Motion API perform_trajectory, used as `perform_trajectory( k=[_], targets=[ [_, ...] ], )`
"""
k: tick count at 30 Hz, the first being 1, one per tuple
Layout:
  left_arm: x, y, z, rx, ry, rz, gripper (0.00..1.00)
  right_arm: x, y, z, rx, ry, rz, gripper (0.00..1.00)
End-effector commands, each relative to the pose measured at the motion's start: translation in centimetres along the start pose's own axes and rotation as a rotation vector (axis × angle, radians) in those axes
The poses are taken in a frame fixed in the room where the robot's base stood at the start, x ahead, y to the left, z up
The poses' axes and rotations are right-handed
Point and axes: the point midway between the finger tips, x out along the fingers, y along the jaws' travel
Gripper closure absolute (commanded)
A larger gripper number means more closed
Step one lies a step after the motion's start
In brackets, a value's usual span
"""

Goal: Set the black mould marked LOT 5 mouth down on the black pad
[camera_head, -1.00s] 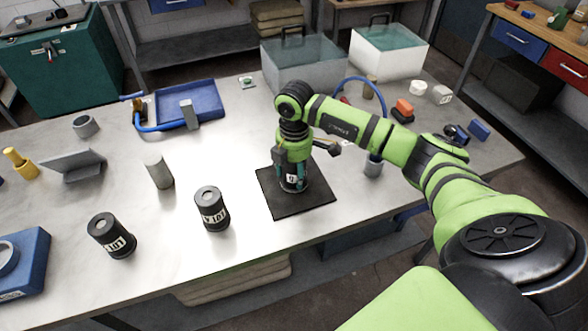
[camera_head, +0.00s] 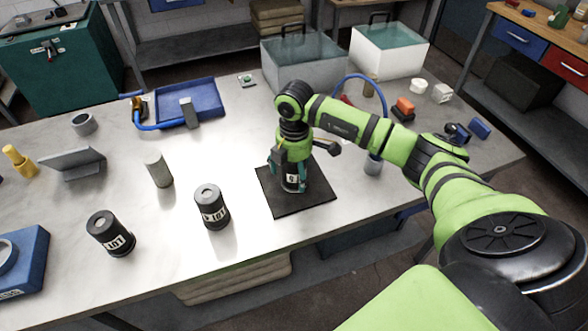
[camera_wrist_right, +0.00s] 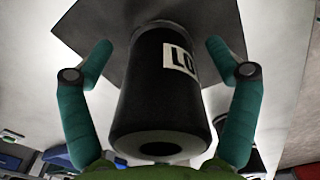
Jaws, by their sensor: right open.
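A black mould (camera_head: 292,184) stands upright on the black pad (camera_head: 310,199), with a white label whose full marking I cannot read. In the right wrist view, the mould (camera_wrist_right: 155,105) shows the letters "LO" and a round hole in its near end. I cannot tell from this which end is its mouth. My right gripper (camera_head: 288,178) is above it, pointing down, with its teal fingers open on either side. Gaps show between the fingers and the mould in the right wrist view. My left gripper is not in view.
Two more black moulds with LOT labels stand to the left, one nearer (camera_head: 212,208) and one farther (camera_head: 111,234). A grey cylinder (camera_head: 159,169) stands behind them. A blue tray (camera_head: 205,100) and clear water tanks (camera_head: 300,66) are at the back. The table is clear just left of the pad.

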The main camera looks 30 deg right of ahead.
Motion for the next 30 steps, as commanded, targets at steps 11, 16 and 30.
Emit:
perform_trajectory(
  k=[11,16,30],
  targets=[
    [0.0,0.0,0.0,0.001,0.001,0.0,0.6,-5.0,0.1,0.0,0.0,0.002,0.005,0.11],
    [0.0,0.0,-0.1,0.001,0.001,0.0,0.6,-8.6,0.1,0.0,-0.001,0.001,0.005,0.11],
    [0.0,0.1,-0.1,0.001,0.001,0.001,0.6,-12.1,0.0,0.0,0.0,0.0,0.0,0.11]
  ],
)
